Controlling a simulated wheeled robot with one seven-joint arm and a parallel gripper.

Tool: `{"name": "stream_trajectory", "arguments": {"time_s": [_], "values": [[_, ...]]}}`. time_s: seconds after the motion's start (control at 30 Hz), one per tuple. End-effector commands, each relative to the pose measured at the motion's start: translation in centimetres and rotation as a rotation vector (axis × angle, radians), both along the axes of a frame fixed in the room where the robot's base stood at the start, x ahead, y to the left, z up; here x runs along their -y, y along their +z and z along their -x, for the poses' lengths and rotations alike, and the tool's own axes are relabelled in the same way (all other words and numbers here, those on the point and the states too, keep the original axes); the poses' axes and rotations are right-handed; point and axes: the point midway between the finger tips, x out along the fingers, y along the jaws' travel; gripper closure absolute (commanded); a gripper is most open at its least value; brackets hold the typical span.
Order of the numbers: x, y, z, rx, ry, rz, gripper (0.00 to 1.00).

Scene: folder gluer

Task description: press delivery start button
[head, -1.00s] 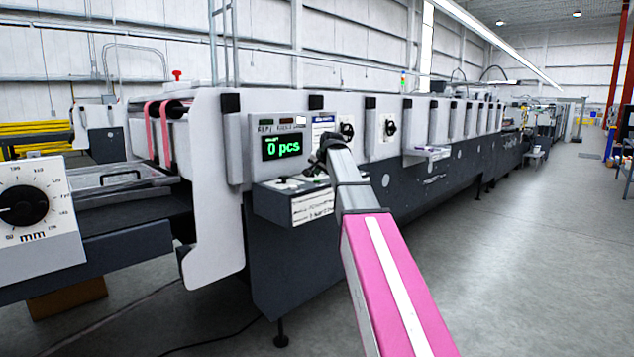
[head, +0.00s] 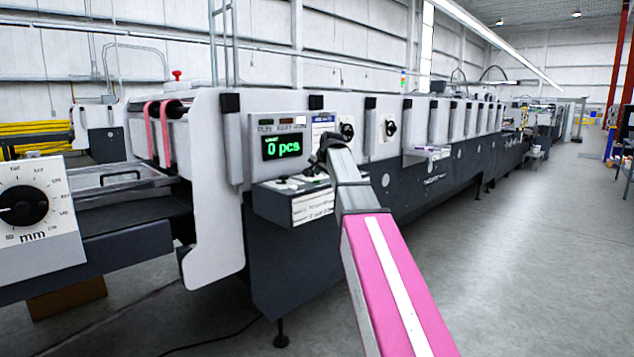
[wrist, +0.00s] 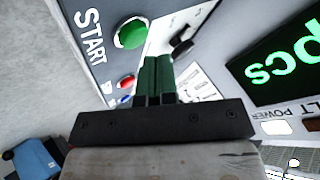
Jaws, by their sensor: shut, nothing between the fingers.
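In the wrist view a round green button (wrist: 131,33) sits on a grey panel beside the printed word START (wrist: 88,38). A smaller red button (wrist: 126,82) and a blue one (wrist: 124,100) lie near it. My gripper (wrist: 157,60) is shut and empty, its fingertips beside the green button in the picture; I cannot tell whether they touch the panel. In the head view my arm reaches to the control box (head: 277,207) under the display, and hides part of its top and the fingertips.
The green display (head: 283,146) reads 0 pcs; it also shows in the wrist view (wrist: 275,72). A large mm dial (head: 24,206) stands at the left. The long machine (head: 440,165) runs to the back right.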

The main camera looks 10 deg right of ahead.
Motion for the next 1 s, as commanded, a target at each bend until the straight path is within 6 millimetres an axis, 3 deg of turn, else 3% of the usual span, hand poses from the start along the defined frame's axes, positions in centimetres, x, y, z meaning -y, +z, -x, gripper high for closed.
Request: {"name": "stream_trajectory", "arguments": {"time_s": [1.0], "values": [[0.0, -1.1, 0.0, 0.000, 0.000, 0.000, 1.00]]}}
